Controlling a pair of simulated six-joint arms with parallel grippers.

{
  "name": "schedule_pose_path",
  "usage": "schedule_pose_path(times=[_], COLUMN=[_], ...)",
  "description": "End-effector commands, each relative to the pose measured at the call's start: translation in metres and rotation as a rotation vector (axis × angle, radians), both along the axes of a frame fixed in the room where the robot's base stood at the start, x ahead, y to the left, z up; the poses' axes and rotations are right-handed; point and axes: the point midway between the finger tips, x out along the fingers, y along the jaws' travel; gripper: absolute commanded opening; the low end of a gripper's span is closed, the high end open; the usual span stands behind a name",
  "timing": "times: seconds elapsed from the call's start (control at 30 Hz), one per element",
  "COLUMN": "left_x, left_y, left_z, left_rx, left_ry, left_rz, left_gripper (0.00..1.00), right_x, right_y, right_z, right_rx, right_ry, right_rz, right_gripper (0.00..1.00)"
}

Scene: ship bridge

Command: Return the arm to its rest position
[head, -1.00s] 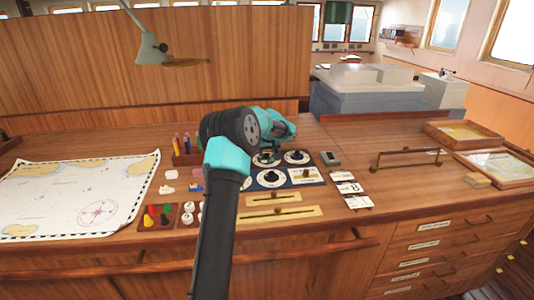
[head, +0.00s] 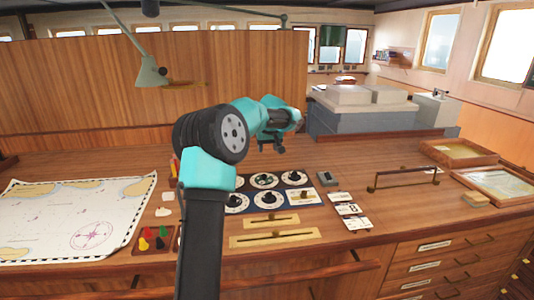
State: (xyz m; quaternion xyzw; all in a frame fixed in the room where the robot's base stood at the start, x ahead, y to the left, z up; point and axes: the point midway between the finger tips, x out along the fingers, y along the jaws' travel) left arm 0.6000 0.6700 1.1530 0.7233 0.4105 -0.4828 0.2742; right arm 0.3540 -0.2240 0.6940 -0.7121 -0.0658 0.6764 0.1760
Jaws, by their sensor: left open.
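My left arm comes up from the bottom of the head view and bends over the desk. My left gripper (head: 271,143) is at the arm's far end, small and dark, and points down above the desk behind the dial panel. It is open, and I see nothing between its fingers. The panel's dials, such as the black-knobbed one (head: 295,178), lie in front of the gripper and apart from it. My left arm's links hide part of the panel's left side. My right arm is not in view.
A chart (head: 75,215) lies at left, with a tray of coloured pieces (head: 155,239) beside it. Brass slider plates (head: 272,236) and label cards (head: 350,210) lie in front. A brass rail (head: 404,178) and wooden trays (head: 458,153) stand at right. Bare desk lies behind the panel.

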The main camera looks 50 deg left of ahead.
Motion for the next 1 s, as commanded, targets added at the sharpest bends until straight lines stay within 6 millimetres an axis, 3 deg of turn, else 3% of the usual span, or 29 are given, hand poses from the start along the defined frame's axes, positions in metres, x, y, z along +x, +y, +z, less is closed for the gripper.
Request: schedule_pose_path(times=[0.5,0.63,0.77,0.87,1.0], left_x=[0.0,0.005,0.018,0.028,0.033], left_y=[-0.001,-0.016,-0.058,-0.108,-0.19], left_z=[0.001,0.004,0.011,0.019,0.033], left_rx=[-0.001,-0.012,-0.042,-0.078,-0.141], left_ry=[0.0,-0.022,-0.086,-0.162,-0.286], left_rz=[-0.001,-0.031,-0.115,-0.212,-0.356], left_gripper=[0.51,0.51,0.51,0.51,0.51], right_x=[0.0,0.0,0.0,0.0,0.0], right_y=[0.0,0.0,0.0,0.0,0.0], right_z=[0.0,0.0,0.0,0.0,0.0], right_rx=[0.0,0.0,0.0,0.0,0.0], right_ry=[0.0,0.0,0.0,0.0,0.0], right_rz=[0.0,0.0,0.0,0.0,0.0], right_gripper=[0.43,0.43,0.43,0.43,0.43])
